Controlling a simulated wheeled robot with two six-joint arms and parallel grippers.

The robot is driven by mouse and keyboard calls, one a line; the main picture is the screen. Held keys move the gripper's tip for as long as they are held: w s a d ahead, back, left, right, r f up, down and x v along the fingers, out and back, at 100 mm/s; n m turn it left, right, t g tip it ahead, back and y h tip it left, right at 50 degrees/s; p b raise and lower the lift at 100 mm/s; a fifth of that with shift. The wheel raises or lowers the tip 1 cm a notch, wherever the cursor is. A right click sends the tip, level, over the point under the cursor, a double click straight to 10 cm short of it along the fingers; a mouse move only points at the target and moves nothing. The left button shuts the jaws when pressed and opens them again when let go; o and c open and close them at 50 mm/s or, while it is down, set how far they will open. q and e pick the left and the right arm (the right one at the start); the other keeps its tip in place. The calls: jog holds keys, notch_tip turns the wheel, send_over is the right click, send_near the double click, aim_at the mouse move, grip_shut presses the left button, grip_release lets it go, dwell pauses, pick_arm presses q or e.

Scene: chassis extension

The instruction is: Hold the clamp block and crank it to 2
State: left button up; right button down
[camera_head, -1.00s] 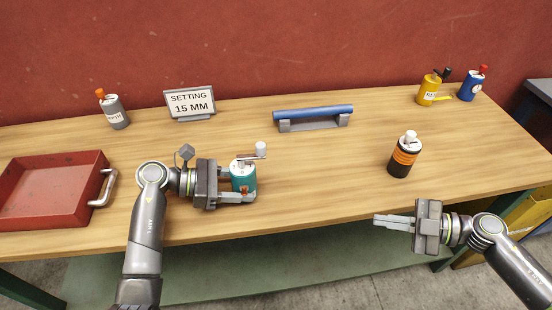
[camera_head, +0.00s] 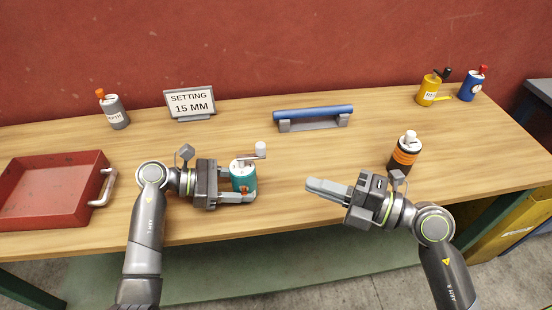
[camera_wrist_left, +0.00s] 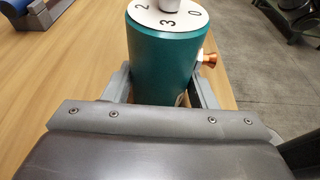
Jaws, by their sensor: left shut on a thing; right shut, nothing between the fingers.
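The clamp block is a teal cylinder (camera_head: 243,180) standing upright near the table's front. It has a white top, a grey crank arm and a whitish knob (camera_head: 260,148) pointing right. My left gripper (camera_head: 250,197) is shut on its body. Part of the dial and the crank are cut off there. My right gripper (camera_head: 308,186) is shut and empty, to the right of the block, apart from it.
A sign (camera_head: 190,104) reads "SETTING 15 MM". A blue bar (camera_head: 313,112) rests on a grey stand. An orange-black canister (camera_head: 405,155) stands behind my right gripper. A red tray (camera_head: 50,190) is at left. A grey bottle (camera_head: 114,112), yellow can (camera_head: 428,90) and blue can (camera_head: 472,88) stand further back.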

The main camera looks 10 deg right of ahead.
send_near(251, 156)
jog(key=s+a+r, duration=0.2)
jog(key=a, duration=0.1)
jog(key=shift+w+a+f, duration=0.1)
jog(key=shift+w+a, duration=0.1)
jog(key=shift+w, duration=0.75)
jog(key=shift+w+a+f, duration=0.1)
jog(key=shift+w+a, duration=0.15)
jog(key=shift+w, duration=0.65)
jog(key=shift+w+d+n+g+y, duration=0.15)
jog(key=shift+w+n+g+y, duration=0.25)
jog(key=shift+g, duration=0.3)
jog(key=w+a+n+g+y, duration=0.2)
jog(key=w+n+g, duration=0.4)
jog(key=w+g, duration=0.3)
jog(key=shift+w+a+n+g, duration=0.3)
jog(key=shift+a+g, duration=0.1)
jog(key=shift+a, duration=0.15)
dwell(1.2)
